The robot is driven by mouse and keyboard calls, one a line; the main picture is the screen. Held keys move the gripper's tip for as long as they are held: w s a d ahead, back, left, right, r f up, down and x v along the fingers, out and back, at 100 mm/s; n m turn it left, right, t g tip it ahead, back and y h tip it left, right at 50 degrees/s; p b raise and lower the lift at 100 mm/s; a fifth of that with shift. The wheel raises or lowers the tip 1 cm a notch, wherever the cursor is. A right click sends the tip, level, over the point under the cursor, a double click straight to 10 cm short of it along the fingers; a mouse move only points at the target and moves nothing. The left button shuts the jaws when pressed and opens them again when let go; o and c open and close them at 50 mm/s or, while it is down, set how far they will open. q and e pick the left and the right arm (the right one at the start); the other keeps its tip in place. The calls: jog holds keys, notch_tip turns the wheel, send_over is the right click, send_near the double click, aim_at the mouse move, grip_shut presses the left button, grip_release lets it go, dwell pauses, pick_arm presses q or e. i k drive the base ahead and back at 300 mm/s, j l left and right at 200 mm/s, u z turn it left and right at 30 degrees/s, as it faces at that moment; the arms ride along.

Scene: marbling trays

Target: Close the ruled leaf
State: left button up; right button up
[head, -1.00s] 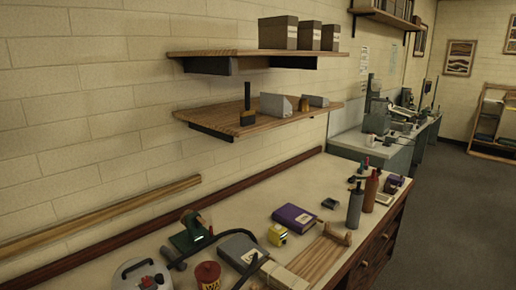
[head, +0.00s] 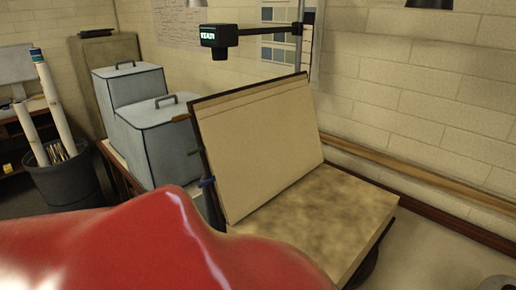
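The ruled leaf (head: 262,145) is a wide cream panel with a dark edge and thin lines near its top. It stands raised and tilted back at the left rear of a thick block with a mottled tan top (head: 325,225), which looks like an open book. Small coloured tabs show along the leaf's left edge. My red arm fills the lower left and hides the front left of the block. Neither gripper is in view.
A dark device reading "READY" (head: 221,37) hangs from a horizontal bar on a post (head: 299,35), above and behind the leaf. Two covered grey boxes (head: 165,140) stand left of it. A bin with rolled tubes (head: 65,185) is farther left. Bare tabletop shows at right (head: 430,245).

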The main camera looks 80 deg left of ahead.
aim_at(256, 150)
jog(key=u, duration=2.05)
jog(key=j+u, duration=0.2)
jog(key=j, duration=0.8)
